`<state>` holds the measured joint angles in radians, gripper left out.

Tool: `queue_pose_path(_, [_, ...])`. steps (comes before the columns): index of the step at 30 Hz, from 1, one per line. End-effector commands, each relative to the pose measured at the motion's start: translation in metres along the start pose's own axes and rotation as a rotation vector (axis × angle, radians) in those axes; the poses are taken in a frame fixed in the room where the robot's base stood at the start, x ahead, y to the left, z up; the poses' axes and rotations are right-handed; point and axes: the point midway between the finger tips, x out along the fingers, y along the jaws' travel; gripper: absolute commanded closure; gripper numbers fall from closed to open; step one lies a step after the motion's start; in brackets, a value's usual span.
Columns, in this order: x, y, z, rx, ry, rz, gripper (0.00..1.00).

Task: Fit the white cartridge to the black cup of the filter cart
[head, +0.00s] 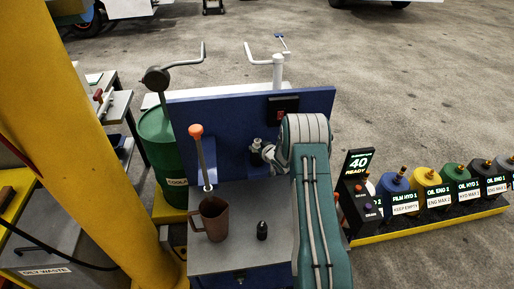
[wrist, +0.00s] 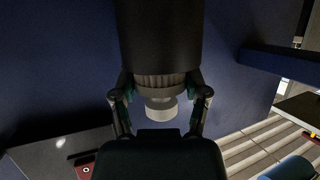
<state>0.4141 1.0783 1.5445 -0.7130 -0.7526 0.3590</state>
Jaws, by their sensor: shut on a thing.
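In the wrist view a large black cylinder, which looks like the black cup (wrist: 160,35), comes down from the top edge and ends in a ribbed grey collar (wrist: 160,80). A short white round piece, perhaps the end of the white cartridge (wrist: 160,109), shows below the collar. My gripper (wrist: 160,88) has its fingers on either side of the collar; the black cylinder hides the fingertips. In the head view my teal arm covers part of the cart, beside a grey fitting (head: 257,147) at the blue panel.
A brown jug (head: 214,221) and a small black bottle-like piece (head: 262,231) stand on the cart's grey top (head: 238,251). A yellow post (head: 95,130) stands left. Several labelled containers (head: 432,192) line the right.

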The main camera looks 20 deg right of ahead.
Motion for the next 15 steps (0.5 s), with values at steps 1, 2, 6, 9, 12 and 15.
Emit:
queue_pose_path(1, [-0.0003, 0.0027, -0.0011, 0.001, 0.003, 0.005, 1.00])
queue_pose_path(2, [-0.0002, 0.0027, -0.0008, 0.001, 0.003, 0.005, 1.00])
queue_pose_path(6, [0.0011, 0.0026, 0.0020, 0.001, 0.002, 0.005, 1.00])
queue_pose_path(9, [0.0016, 0.0026, 0.0030, 0.001, 0.001, 0.005, 1.00])
queue_pose_path(12, [0.0017, 0.0026, 0.0038, 0.001, -0.001, 0.005, 1.00])
queue_pose_path(15, [0.0017, 0.0025, 0.0043, 0.002, -0.002, 0.004, 1.00])
